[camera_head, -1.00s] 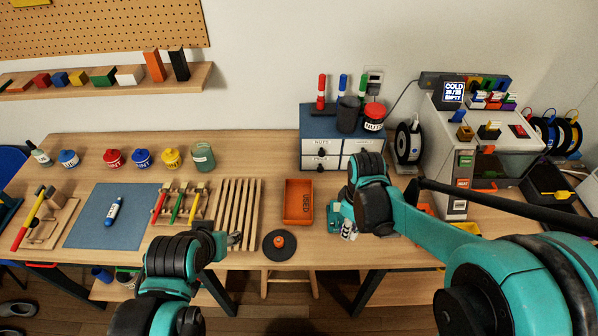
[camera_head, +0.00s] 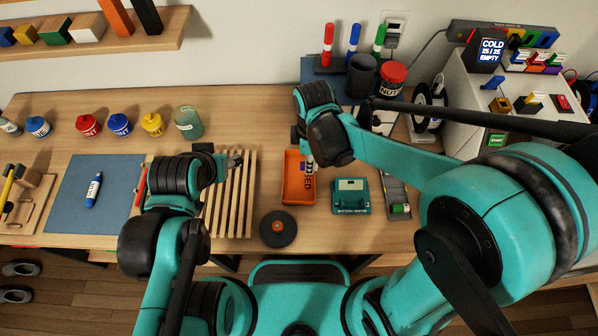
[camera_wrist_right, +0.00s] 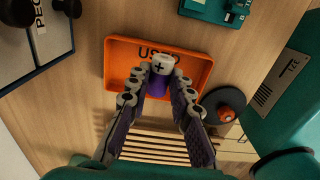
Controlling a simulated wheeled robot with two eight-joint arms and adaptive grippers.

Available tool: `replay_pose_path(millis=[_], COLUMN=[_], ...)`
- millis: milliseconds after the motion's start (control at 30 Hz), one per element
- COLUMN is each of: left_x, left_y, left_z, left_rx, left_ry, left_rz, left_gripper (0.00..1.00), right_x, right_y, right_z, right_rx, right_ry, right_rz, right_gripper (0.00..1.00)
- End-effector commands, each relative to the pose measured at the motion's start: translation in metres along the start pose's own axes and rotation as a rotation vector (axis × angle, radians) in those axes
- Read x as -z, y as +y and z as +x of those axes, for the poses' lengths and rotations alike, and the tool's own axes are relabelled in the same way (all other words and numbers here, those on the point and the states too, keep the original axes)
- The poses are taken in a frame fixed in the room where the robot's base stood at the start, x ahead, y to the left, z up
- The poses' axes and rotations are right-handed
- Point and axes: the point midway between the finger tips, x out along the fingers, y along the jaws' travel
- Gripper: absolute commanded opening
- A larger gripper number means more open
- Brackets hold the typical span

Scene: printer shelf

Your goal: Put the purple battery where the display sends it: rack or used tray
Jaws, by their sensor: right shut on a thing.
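The purple battery (camera_wrist_right: 157,87) has a white end with a plus mark. My right gripper (camera_head: 308,165) is shut on it. In the right wrist view my right gripper (camera_wrist_right: 159,92) holds the battery in front of the orange used tray (camera_wrist_right: 118,66); I cannot tell its height. In the head view the used tray (camera_head: 291,192) is partly covered by this gripper. The display (camera_head: 490,51) reads COLD, 25/25, EMPTY. A grey holder (camera_head: 392,188) with a green item stands at the right; I cannot confirm it is the rack. My left gripper (camera_head: 234,159) is over the wooden slats, its jaws unclear.
A teal battery tester (camera_head: 350,206) stands just right of the tray, its slot looking empty. A black disc with an orange knob (camera_head: 278,228) lies at the front. Wooden slats (camera_head: 243,215) are left of the tray. Drawers and cups stand behind.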

Motion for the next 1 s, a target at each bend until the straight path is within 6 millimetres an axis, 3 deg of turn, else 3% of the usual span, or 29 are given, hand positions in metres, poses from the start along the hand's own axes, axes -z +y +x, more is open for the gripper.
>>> replay_pose_path(millis=[100, 200, 333, 567, 1000], left_x=[-0.004, -0.005, -0.007, -0.016, -0.019], left_y=[0.0, 0.0, 0.0, 0.0, 0.0], left_z=[0.006, 0.007, 0.01, 0.023, 0.026], left_rx=[0.0, 0.0, 0.0, 0.0, 0.0], left_ry=[0.0, 0.0, 0.0, 0.0, 0.0], left_rz=[0.0, 0.0, 0.0, 0.0, 0.0], left_gripper=[0.45, 0.45, 0.45, 0.45, 0.45], right_x=[0.019, 0.026, 0.028, 0.028, 0.028], right_y=[0.0, 0.0, 0.001, 0.001, 0.001], right_z=[0.013, 0.017, 0.024, 0.057, 0.063], right_rx=[0.0, 0.0, 0.0, 0.0, 0.0], right_ry=[0.0, 0.0, 0.0, 0.0, 0.0], right_rz=[-0.003, 0.0, 0.001, 0.002, 0.002], right_gripper=[0.0, 0.0, 0.0, 0.0, 0.0])
